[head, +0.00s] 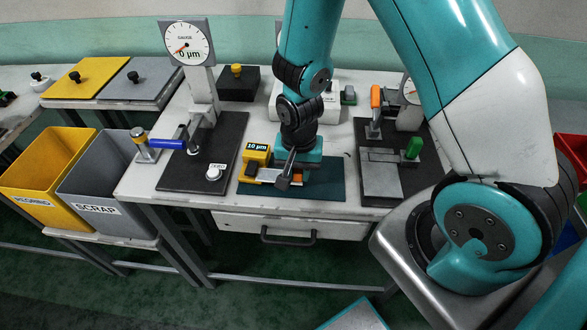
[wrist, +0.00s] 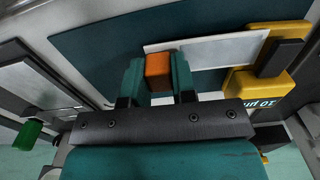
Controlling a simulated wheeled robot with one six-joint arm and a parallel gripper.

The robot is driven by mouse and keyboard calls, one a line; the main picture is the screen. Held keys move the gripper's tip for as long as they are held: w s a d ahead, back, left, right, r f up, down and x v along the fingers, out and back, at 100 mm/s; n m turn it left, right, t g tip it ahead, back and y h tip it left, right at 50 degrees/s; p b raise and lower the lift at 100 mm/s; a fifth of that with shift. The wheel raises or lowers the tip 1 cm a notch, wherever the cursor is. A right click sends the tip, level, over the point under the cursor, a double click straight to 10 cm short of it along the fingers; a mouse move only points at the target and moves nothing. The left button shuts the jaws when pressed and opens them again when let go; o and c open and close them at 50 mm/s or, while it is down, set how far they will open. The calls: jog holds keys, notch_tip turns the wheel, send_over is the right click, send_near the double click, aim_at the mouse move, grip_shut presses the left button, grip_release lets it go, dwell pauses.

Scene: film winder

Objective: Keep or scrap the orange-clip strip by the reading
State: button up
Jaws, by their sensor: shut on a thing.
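My gripper (wrist: 157,76) is shut on the orange clip (wrist: 158,64), one teal finger on each side of it. The pale strip (wrist: 215,51) runs right from the clip, and its far end meets the yellow gauge (wrist: 241,82). Whether it touches the jaws there is unclear. In the head view the gripper (head: 290,174) is low over the teal mat (head: 320,188), just right of the yellow gauge (head: 257,154). That gauge's display shows 10 µm. The grey bin marked SCRAP (head: 103,210) stands at the left.
A yellow bin (head: 45,170) with a small, hard-to-read label stands beside the scrap bin. A dial stand (head: 187,46) showing 0 µm and a blue-handled lever (head: 168,143) are left of the mat. A dark fixture with a green knob (head: 413,148) is right of it.

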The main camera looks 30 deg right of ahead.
jog(key=shift+s+d, duration=0.3)
jog(key=shift+d, duration=0.1)
jog(key=shift+r+p, duration=2.65)
jog(key=shift+r, duration=0.4)
